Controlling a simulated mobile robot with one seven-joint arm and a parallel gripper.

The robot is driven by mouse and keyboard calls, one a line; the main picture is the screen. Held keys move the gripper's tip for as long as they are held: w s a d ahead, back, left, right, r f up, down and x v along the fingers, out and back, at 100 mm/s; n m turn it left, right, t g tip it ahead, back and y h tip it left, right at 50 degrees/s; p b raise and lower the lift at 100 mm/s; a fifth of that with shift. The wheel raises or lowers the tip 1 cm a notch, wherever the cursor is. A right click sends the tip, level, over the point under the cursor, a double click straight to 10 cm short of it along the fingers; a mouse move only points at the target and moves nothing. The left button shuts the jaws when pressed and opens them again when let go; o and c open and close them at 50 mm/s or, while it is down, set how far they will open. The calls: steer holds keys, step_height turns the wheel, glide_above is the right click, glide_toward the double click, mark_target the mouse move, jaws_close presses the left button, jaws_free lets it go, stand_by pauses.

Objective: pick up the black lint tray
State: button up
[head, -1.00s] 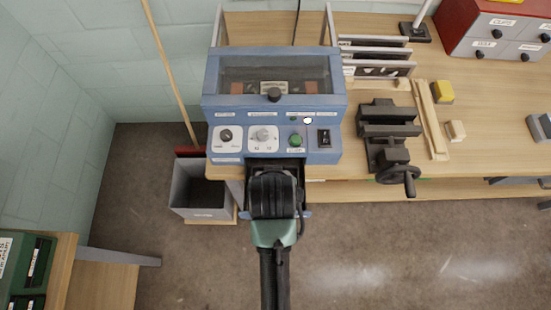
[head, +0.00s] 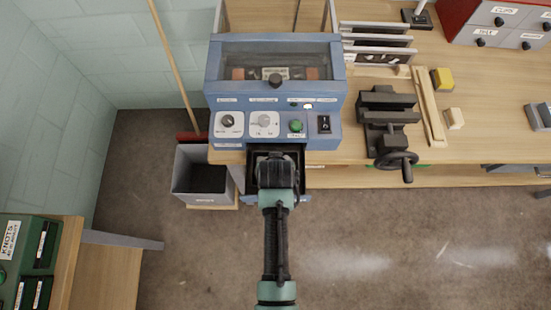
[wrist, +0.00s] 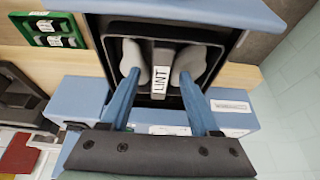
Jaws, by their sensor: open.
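The black lint tray (wrist: 168,30) sits in the pulled-out blue drawer (wrist: 88,90) below the front of the blue machine (head: 275,90). A white LINT label (wrist: 160,80) shows on a bar along the tray's middle. My gripper (wrist: 161,73) is open over the tray, with one blue finger on each side of the labelled bar. Grey rounded shapes show at the finger ends; I cannot tell whether they are pads or lint. Contact with the bar is not clear. In the head view, my wrist hides most of the tray.
A grey bin (head: 203,178) stands on the floor left of the drawer. A black vise (head: 388,125) with a crank is on the bench (head: 470,145) to the right. The floor right of my arm is clear.

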steer(key=shift+x, duration=0.9)
steer(key=shift+f, duration=0.1)
jaws_close()
